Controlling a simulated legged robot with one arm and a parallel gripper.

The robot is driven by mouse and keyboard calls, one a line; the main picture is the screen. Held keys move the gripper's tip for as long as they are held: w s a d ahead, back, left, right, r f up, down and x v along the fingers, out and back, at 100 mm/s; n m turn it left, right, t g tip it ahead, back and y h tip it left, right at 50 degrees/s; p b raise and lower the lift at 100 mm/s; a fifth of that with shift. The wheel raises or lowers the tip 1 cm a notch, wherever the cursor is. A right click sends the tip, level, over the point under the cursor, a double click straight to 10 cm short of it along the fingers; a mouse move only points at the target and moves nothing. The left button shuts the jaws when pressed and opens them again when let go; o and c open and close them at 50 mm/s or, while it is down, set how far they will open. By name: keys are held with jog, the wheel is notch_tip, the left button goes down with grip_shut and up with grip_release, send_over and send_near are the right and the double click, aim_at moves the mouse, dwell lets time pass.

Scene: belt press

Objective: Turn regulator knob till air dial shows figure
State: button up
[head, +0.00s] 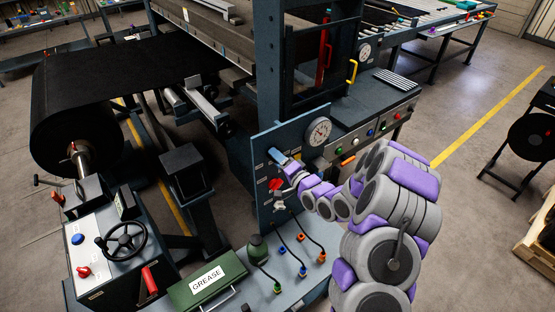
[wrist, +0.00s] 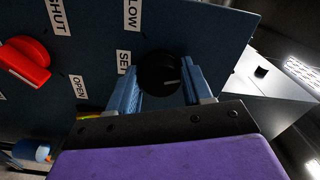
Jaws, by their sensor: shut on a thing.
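The regulator knob (wrist: 158,72) is a round black knob with a pale mark, on a dark blue panel (wrist: 215,40). My gripper (wrist: 165,88) has its two blue fingers on either side of the knob and is shut on it. In the head view my gripper (head: 279,157) is at the upright blue panel and the knob is hidden behind it. The air dial (head: 319,131) is a round white gauge on the same panel, up and right of my gripper. Its needle is too small to read. The dial is not visible in the wrist view.
A red valve handle (wrist: 25,62) sits left of the knob, by SHUT and OPEN labels. In the head view, a green GREASE box (head: 205,283) and several hose fittings are on the bench below. A control box with a handwheel (head: 122,241) stands left.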

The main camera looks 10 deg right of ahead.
jog(key=shift+d+f, duration=0.1)
jog(key=o, duration=1)
jog(key=shift+w+d, duration=0.1)
jog(key=shift+w, duration=0.05)
jog(key=v, duration=1.7)
jog(key=shift+s+d+p, duration=0.25)
jog(key=shift+d+p, duration=0.05)
jog(key=shift+p, duration=0.05)
jog(key=shift+f, duration=0.1)
